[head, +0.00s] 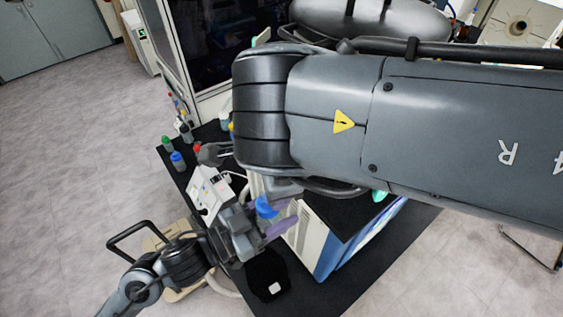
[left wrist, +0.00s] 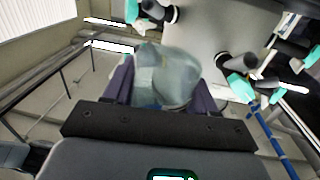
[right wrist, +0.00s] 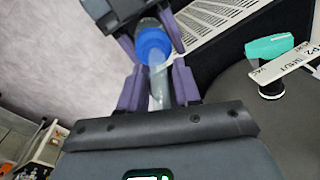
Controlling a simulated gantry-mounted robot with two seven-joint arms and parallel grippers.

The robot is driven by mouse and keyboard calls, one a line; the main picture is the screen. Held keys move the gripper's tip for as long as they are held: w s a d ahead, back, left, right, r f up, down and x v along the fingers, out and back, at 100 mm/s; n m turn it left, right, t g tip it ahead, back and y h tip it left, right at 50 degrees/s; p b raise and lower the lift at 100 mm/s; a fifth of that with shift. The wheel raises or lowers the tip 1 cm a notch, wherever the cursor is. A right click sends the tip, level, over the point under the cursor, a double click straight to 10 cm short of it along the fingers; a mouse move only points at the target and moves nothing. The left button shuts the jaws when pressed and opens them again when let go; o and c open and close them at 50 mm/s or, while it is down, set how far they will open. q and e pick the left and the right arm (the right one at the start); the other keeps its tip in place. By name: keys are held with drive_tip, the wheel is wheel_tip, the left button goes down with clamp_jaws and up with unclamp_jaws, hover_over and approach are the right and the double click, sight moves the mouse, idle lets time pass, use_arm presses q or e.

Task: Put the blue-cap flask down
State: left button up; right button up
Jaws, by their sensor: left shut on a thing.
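The blue-cap flask is between the purple fingers of my left gripper (head: 275,218); its blue cap (head: 265,207) shows in the head view. In the left wrist view its cloudy glass body (left wrist: 172,75) fills the gap between the fingers, and the gripper is shut on it. In the right wrist view the blue cap (right wrist: 154,46) is beside the left gripper's fingers, with a clear glass part (right wrist: 158,85) below it. My right gripper (right wrist: 158,84) has its fingers apart on either side of that glass, with small gaps showing. The right hand is hidden in the head view behind my right arm.
A black bench top (head: 350,283) carries a white instrument (head: 208,192), a blue-capped bottle (head: 178,161) and a green-capped bottle (head: 167,143). A white-and-blue machine (head: 318,240) stands under the right arm. A teal-handled valve (right wrist: 270,48) is close to the right gripper.

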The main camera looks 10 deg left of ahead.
drive_tip(key=c, duration=0.4)
use_arm(q)
drive_tip(key=o, duration=1.2)
use_arm(e)
drive_tip(key=shift+w+r, duration=0.1)
clamp_jaws()
use_arm(q)
drive_tip(key=shift+s, duration=0.1)
